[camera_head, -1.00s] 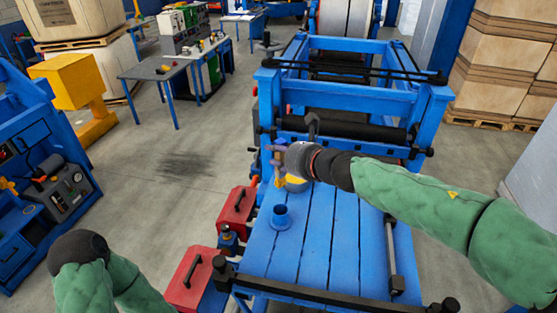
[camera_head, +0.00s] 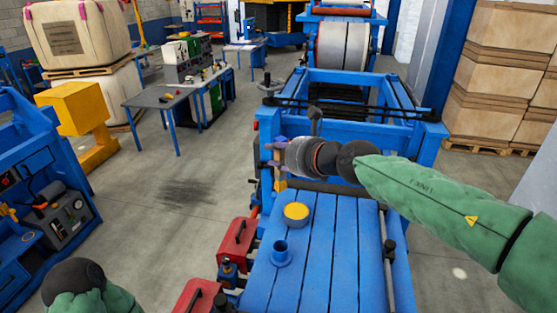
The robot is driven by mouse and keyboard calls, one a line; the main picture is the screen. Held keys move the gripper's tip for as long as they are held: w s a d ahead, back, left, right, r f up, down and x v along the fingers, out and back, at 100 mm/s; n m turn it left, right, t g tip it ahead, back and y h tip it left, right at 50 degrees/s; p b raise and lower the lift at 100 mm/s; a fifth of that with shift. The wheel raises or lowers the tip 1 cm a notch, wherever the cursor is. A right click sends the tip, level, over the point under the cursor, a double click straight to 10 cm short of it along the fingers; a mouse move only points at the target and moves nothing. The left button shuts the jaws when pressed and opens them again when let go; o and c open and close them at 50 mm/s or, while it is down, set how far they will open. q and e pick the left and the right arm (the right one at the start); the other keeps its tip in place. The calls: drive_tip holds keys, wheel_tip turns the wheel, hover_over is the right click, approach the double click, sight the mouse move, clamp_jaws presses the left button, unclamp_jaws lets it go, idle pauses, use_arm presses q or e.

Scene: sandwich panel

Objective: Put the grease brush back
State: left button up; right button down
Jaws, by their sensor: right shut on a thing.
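My right gripper (camera_head: 274,157) is shut on the grease brush (camera_head: 280,184), which hangs down from it with a yellowish lower end. The fingers and wrist hide part of the brush. The brush is above the far left part of a blue slatted table. A round tin with a yellow top (camera_head: 296,213) stands on the table, below and slightly right of the brush. A blue open cup (camera_head: 281,252) stands nearer to me on the same table. My left gripper is out of view; only part of that arm shows at bottom left.
The blue table (camera_head: 330,245) is mostly bare to the right of the tin and cup. A blue frame with rollers (camera_head: 350,130) rises behind it. Red boxes (camera_head: 237,243) sit along its left side. A blue console (camera_head: 50,210) stands at far left.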

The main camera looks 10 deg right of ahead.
wheel_tip(320, 180, down, 26)
drive_tip(key=m+h+b, duration=0.1)
drive_tip(key=b, duration=1.4)
drive_tip(key=shift+t+h, duration=0.3)
drive_tip(key=shift+s+f+b, duration=0.1)
drive_tip(key=shift+f+b, duration=0.75)
drive_tip(key=shift+b, duration=0.1)
drive_tip(key=c, duration=0.8)
unclamp_jaws()
drive_tip(key=shift+s+r, duration=0.1)
drive_tip(key=s+d+r, duration=0.1)
drive_tip(key=s+d, duration=0.2)
drive_tip(key=s, duration=0.4)
drive_tip(key=s+d, duration=0.3)
drive_tip(key=s, duration=0.5)
drive_tip(key=shift+d+r, duration=0.15)
drive_tip(key=shift+r, duration=0.25)
